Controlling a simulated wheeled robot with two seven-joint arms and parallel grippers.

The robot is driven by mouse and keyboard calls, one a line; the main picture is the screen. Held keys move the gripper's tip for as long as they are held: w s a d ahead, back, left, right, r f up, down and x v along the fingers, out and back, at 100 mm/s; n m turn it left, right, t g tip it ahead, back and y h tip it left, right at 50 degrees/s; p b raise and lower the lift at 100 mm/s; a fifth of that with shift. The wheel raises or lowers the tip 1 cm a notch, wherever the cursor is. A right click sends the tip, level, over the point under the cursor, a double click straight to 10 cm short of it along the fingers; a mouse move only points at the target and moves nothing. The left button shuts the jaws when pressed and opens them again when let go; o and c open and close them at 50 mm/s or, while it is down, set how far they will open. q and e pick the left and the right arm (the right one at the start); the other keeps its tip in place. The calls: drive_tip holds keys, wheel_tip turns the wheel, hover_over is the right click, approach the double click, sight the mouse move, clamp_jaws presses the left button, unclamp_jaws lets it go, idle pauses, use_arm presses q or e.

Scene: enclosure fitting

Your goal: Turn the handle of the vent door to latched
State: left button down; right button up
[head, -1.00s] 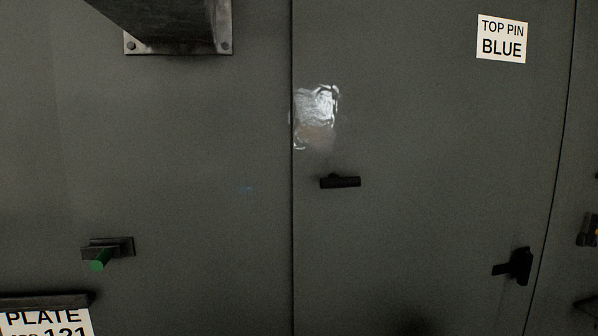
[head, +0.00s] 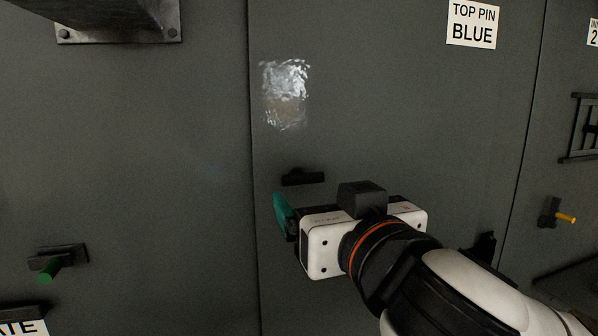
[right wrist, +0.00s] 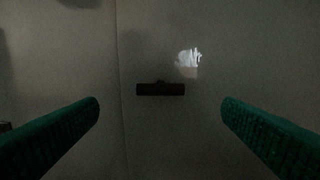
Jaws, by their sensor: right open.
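The handle (head: 303,177) is a short black bar lying level on the grey door panel (head: 390,110), near the panel's left seam. It also shows in the right wrist view (right wrist: 160,90), level and centred between the fingers. My right gripper (head: 284,212), with green fingers, is just below and in front of the handle in the head view. It also shows in the right wrist view (right wrist: 160,112), open and empty, its fingers wide apart on either side of the bar without touching it. My left gripper is out of view.
A black fitting (head: 486,244) on the door is partly hidden behind my right arm. A yellow-tipped peg (head: 565,217) sticks out at right. A metal bracket (head: 120,22) juts out at top left.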

sight(304, 182)
drive_tip(key=p+x, duration=0.2)
drive_tip(key=x, duration=0.6)
drive_tip(key=shift+p, duration=0.35)
drive_tip(key=shift+w+a, duration=0.15)
drive_tip(key=shift+w, duration=0.35)
drive_tip(key=shift+f, duration=0.1)
drive_tip(key=c, duration=0.9)
drive_tip(key=shift+c, duration=0.2)
